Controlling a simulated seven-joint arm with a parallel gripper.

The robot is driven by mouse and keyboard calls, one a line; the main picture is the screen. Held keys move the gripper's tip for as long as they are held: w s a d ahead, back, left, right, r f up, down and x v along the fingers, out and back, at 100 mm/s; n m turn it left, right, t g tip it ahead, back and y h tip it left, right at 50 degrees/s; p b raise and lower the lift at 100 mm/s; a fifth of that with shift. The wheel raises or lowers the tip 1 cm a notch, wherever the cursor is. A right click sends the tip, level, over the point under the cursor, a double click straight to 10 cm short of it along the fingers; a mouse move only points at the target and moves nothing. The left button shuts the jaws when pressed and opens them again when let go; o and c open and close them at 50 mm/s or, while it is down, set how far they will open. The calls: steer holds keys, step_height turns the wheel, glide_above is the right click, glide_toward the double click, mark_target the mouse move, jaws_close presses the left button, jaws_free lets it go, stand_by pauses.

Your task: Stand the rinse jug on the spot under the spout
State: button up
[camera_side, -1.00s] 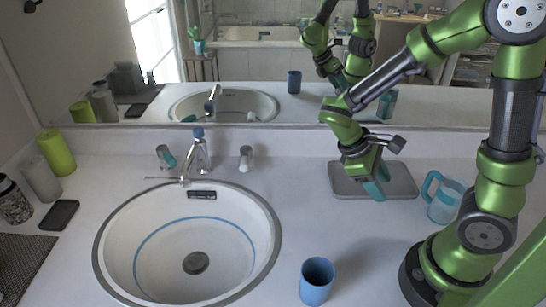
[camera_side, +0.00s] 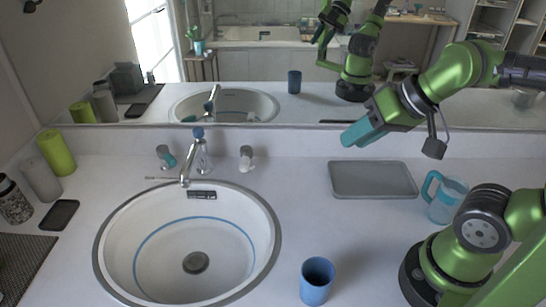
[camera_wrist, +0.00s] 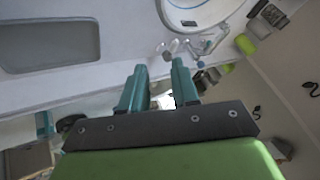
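The rinse jug (camera_side: 446,201), clear with a teal handle, stands upright on the counter at the right in the side view, beside my arm's base. The chrome spout (camera_side: 185,170) of the tap reaches over the back rim of the round white basin (camera_side: 112,236). A blue ring runs around the inside of the basin. My gripper (camera_side: 352,138) is in the air above and behind the grey tray, well apart from the jug, its teal fingers pointing left. In the wrist view its fingers (camera_wrist: 158,78) stand apart with nothing between them. The jug is not visible there.
The grey tray (camera_side: 373,180) lies empty between basin and jug; it also shows in the wrist view (camera_wrist: 50,45). A blue cup (camera_side: 316,283) stands at the front, right of the basin. Green and grey cylinders (camera_side: 57,153) stand far left. A mirror backs the counter.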

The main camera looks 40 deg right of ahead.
step_height(320, 180, down, 4)
steer(key=w+d+f+g, duration=0.1)
steer(key=w+d+g, duration=0.1)
steer(key=d+g, duration=0.1)
steer(key=n+g+h, duration=0.7)
steer(key=n+g, duration=0.4)
steer(key=g, duration=0.1)
glide_above(424, 190)
steer(key=w+a, duration=0.2)
steer(key=w, duration=0.1)
steer(key=f, duration=1.1)
steer(key=shift+d+f, duration=0.25)
steer(key=shift+f, duration=0.15)
steer(key=x, duration=0.5)
steer(key=shift+d+f, duration=0.1)
steer(key=shift+d, duration=0.05)
